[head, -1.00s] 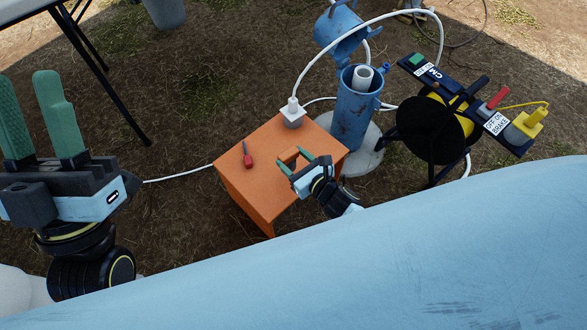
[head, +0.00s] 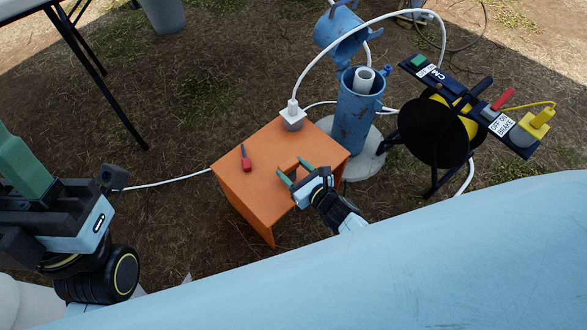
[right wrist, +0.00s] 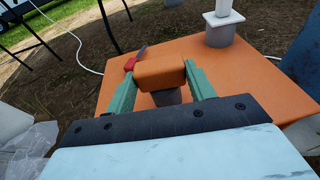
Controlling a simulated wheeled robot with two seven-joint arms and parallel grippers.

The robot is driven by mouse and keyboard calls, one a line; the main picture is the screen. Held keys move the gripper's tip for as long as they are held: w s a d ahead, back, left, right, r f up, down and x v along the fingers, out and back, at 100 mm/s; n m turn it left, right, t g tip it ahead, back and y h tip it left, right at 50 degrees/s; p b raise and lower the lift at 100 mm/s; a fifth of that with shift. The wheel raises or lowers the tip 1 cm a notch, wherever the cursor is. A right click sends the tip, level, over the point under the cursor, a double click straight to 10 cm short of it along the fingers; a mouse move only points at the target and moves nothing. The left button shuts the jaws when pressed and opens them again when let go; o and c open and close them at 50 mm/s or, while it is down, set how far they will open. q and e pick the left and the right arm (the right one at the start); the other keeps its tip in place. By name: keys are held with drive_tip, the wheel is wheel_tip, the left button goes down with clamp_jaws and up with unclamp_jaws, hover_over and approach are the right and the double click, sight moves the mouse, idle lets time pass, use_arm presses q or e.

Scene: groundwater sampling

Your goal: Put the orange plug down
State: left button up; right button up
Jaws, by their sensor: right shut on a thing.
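My right gripper (head: 295,172) is over the front right part of the orange table (head: 245,198). In the right wrist view, its green fingers are shut on the orange plug (right wrist: 160,72), an orange block with a grey lower part (right wrist: 168,97) below it. In the head view the plug blends with the tabletop. I cannot tell whether the plug touches the table. My left gripper (head: 22,170) is at the left edge of the head view, partly cut off, away from the table; only one finger shows clearly.
A red-handled tool (head: 246,164) lies on the table's left part. A grey and white fitting (head: 292,118) with a white hose stands at the back corner. A blue well pipe (head: 358,120) and a black and yellow reel (head: 432,130) stand to the right. The tabletop's front left is clear.

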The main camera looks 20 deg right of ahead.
drive_tip(key=shift+f, duration=0.45)
drive_tip(key=o, duration=0.9)
drive_tip(key=shift+r, duration=0.1)
